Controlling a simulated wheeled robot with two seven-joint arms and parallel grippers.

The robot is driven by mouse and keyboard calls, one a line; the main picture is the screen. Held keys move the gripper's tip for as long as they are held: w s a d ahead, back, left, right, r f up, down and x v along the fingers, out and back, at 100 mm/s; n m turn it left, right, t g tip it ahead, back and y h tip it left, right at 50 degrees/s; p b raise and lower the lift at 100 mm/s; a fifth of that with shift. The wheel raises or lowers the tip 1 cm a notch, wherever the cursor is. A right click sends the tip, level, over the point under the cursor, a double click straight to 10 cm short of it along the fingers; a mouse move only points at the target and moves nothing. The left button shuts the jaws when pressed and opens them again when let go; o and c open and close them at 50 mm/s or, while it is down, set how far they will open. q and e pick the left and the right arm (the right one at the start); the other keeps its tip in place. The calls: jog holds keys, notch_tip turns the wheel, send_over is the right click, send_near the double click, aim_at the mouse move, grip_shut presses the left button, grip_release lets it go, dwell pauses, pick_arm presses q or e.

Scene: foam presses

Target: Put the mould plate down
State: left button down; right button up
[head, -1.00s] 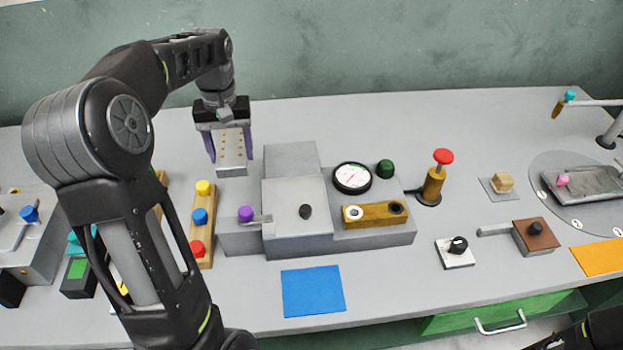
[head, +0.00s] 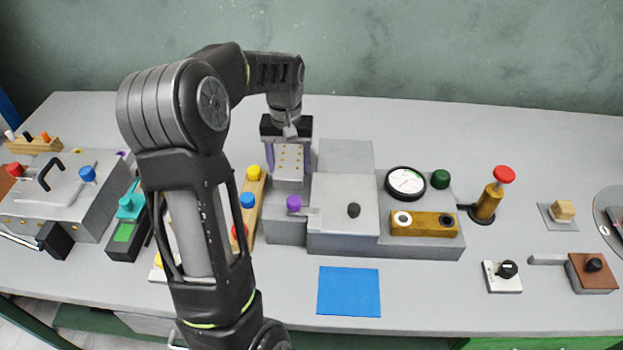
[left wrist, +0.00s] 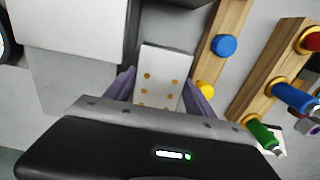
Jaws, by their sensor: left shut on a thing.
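The mould plate (head: 289,163) is a pale grey block with rows of small gold dots. My left gripper (head: 288,168) is shut on it, with purple fingers on its two sides. In the head view the plate is just left of the grey press's raised back block (head: 346,155) and behind the purple knob (head: 294,203). The left wrist view shows the plate (left wrist: 160,72) between the purple fingers, over grey surfaces. I cannot tell whether its underside touches anything. My right gripper is out of view.
The press has a flat grey cover (head: 345,195), a dial gauge (head: 405,183) and a brass block (head: 425,224). A wooden rack with coloured knobs (head: 254,187) stands left of it. A blue mat (head: 348,291) lies in front. The table behind the press is clear.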

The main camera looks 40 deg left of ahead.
aim_at(290, 166)
pick_arm(q)
notch_tip(290, 166, down, 3)
jog(key=shift+f, duration=0.15)
notch_tip(290, 166, down, 3)
jog(key=shift+f+p, duration=0.15)
jog(key=shift+p, duration=0.45)
jog(key=shift+f, duration=0.2)
